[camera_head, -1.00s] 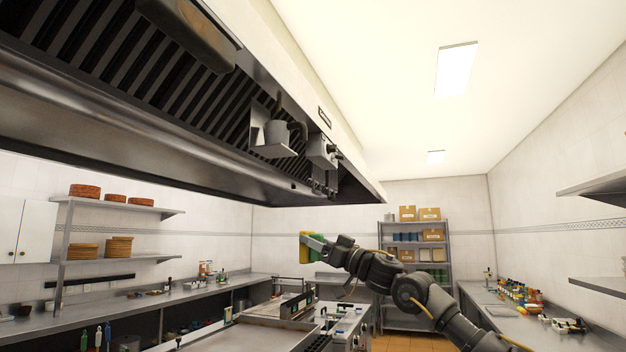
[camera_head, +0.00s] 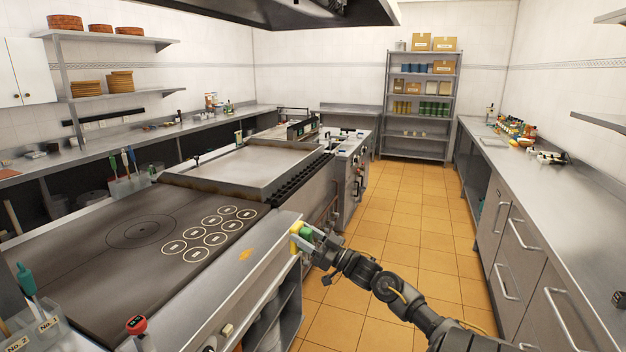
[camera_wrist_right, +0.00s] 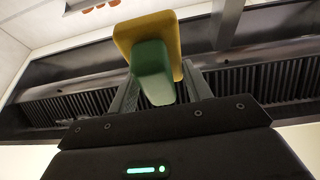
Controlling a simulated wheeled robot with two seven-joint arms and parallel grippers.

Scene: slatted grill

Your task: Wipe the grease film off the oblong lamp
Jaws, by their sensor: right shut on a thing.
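My right gripper (camera_head: 304,236) is shut on a yellow and green sponge (camera_head: 295,242), held beside the front edge of the cooking line. In the right wrist view the two fingers clasp the green part (camera_wrist_right: 152,75), and the yellow pad (camera_wrist_right: 148,30) faces away from the gripper. The oblong lamp and any film on it are not visible now. Only the dark lower edge of the hood (camera_head: 290,10) shows at the top of the head view. The hood's slats (camera_wrist_right: 70,108) show behind the sponge in the wrist view. My left gripper is out of view.
A flat griddle (camera_head: 130,225) and a raised steel plate (camera_head: 245,168) lie left of my right arm. A tool holder (camera_head: 128,185) stands behind the griddle. A steel counter with drawers (camera_head: 520,240) runs along the right. The tiled floor (camera_head: 400,230) between is clear.

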